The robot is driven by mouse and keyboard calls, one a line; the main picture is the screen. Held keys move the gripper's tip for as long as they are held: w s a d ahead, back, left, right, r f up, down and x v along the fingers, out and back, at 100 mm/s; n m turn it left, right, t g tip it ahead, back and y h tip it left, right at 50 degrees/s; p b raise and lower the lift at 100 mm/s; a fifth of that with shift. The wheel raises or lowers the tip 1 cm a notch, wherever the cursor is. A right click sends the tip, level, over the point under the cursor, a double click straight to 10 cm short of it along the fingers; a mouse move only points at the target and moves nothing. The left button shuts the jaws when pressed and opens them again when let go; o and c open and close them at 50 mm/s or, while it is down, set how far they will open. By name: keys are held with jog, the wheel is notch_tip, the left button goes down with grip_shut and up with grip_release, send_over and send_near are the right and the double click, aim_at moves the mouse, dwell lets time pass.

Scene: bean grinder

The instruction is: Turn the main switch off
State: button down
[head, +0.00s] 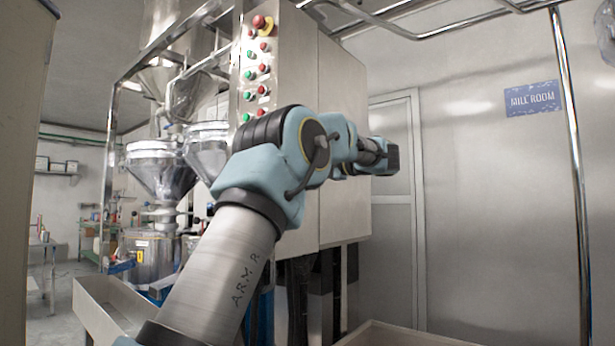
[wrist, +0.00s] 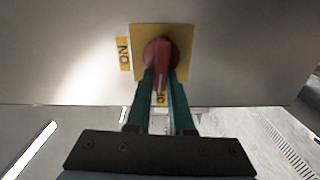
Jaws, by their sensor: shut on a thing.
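The main switch (wrist: 161,52) is a red rotary knob on a square yellow plate (wrist: 181,33) in the wrist view. Its handle points down in the picture, toward my gripper. A yellow ON label (wrist: 124,53) is left of the plate. Another yellow label (wrist: 160,99) below the plate is partly hidden between my fingers, and its text cannot be read in full. My gripper (wrist: 161,77) has its two green fingers on either side of the red handle, shut on it. In the head view my arm reaches past the cabinet's right side; the switch and fingers are hidden there.
The tall beige control cabinet (head: 343,95) carries several red and green buttons and a red emergency stop (head: 259,22). Steel hoppers (head: 158,170) stand to the left. A closed door (head: 393,235) and a vertical pipe (head: 572,150) are at the right.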

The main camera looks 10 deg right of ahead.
jog(key=shift+f+n+b, duration=0.2)
jog(key=shift+n+b, duration=0.25)
jog(key=shift+n, duration=0.15)
jog(key=c, duration=0.8)
grip_release()
jog(key=shift+s+d, duration=0.1)
jog(key=b+v, duration=0.1)
jog(key=v, duration=0.9)
jog(key=shift+s+d, duration=0.15)
jog(key=shift+s, duration=0.1)
jog(key=shift+w+r, duration=0.1)
